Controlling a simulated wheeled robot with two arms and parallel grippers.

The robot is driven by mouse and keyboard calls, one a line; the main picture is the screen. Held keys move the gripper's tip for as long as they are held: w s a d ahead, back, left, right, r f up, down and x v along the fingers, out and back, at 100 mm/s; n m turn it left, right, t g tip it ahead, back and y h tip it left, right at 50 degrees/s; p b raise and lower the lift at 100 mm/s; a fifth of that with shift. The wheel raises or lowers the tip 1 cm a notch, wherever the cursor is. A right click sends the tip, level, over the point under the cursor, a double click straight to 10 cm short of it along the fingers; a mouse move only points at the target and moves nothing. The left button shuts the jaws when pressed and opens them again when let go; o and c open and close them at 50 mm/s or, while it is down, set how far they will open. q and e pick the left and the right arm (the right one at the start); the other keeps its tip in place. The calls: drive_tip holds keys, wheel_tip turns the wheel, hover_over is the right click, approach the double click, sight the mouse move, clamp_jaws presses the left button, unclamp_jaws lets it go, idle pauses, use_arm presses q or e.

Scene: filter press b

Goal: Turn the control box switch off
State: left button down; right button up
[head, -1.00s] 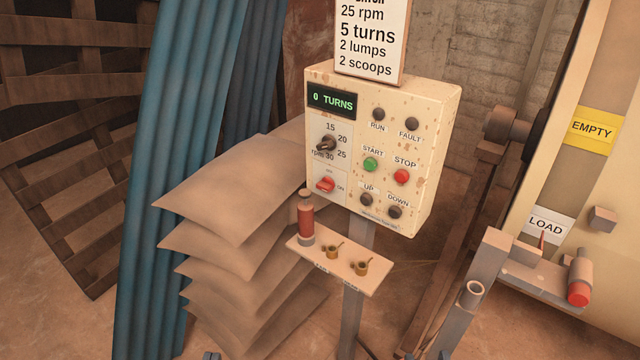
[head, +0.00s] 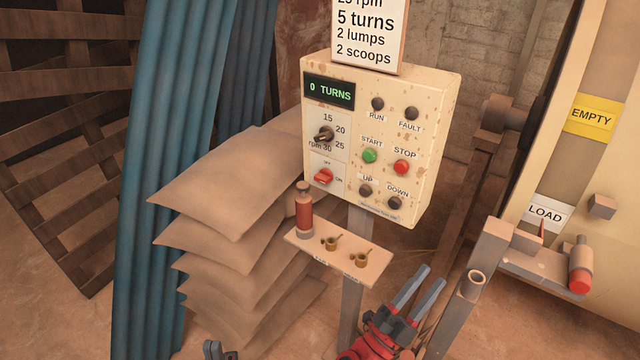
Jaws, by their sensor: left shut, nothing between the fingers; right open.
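The control box (head: 440,130) is a cream, rust-spotted box on a post. The switch's exact setting is hard to read. My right gripper (head: 424,276) is open and empty, below the box and right of the post. My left gripper (head: 216,350) shows only as small dark tips at the bottom edge, shut and empty, in front of the sacks. Neither gripper touches the box.
A small shelf (head: 350,268) on the post holds a red-brown bottle (head: 304,212) and two brass scoops. Stacked sacks (head: 230,185) stand left of the post. A drum (head: 620,170) with a LOAD label and grey metal parts stand at the right.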

drive_tip(key=w+a+f+y, duration=0.2)
drive_tip(key=w+a+y, duration=0.1)
drive_tip(key=w, duration=0.1)
drive_tip(key=t+y, duration=0.2)
drive_tip(key=y, duration=1.1)
approach(321, 182)
drive_tip(key=shift+n, duration=0.4)
drive_tip(key=w, duration=0.2)
drive_tip(key=w+p, duration=0.1)
drive_tip(key=w, duration=0.2)
drive_tip(key=w+d, duration=0.1)
drive_tip(key=w, duration=0.2)
drive_tip(key=shift+d+r, duration=0.1)
drive_tip(key=shift+r, duration=0.1)
drive_tip(key=shift+w+d+f+h+p, duration=0.1)
drive_tip(key=shift+w+d+h+p, duration=0.1)
drive_tip(key=shift+w, duration=0.15)
drive_tip(key=shift+w+d+f+h+p, duration=0.1)
drive_tip(key=shift+w+h+p, duration=0.1)
drive_tip(key=shift+w, duration=0.15)
drive_tip(key=shift+r, duration=0.1)
drive_tip(key=shift+c, duration=0.2)
clamp_jaws()
